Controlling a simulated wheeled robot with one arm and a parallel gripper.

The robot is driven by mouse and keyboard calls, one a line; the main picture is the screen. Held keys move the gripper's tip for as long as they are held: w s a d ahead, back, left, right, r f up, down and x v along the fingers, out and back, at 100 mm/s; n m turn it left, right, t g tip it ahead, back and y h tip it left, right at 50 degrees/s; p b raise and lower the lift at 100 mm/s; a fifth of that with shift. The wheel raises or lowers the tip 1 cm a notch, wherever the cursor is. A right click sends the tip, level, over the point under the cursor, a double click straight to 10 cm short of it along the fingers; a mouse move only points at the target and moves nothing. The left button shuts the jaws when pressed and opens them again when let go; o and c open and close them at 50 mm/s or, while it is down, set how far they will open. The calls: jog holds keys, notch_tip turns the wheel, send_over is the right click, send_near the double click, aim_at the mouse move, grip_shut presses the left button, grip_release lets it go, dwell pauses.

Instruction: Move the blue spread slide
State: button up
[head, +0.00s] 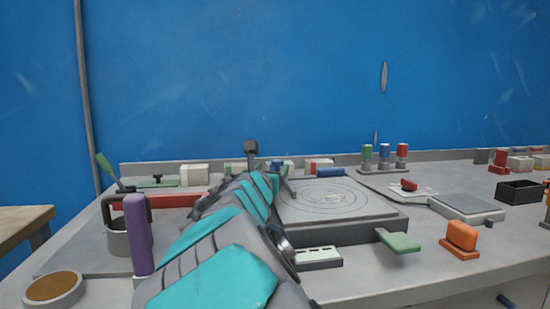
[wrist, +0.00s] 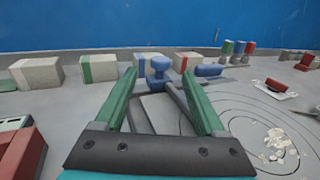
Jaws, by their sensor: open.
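A blue knob-topped piece (wrist: 160,65), which looks like the spread slide, stands upright beyond a grey plate in the wrist view. In the head view its blue top (head: 277,166) shows just past my arm, partly hidden. My gripper (wrist: 159,77) is open and empty, its two green fingers pointing forward with the blue knob framed between their tips. The fingers look apart from it; the exact distance is hard to tell. In the head view my arm hides most of the gripper.
White blocks with coloured bands (wrist: 99,68) line the back. A blue cylinder (wrist: 209,71) lies right of the knob. A round-marked plate (head: 333,198) is right of my arm; a purple post (head: 138,235) and grey pot stand left. Three coloured-top pegs (head: 384,153) stand behind right.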

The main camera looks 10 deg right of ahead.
aim_at(277, 163)
jog(key=shift+x, duration=3.85)
jog(key=shift+s+d, duration=0.1)
grip_shut()
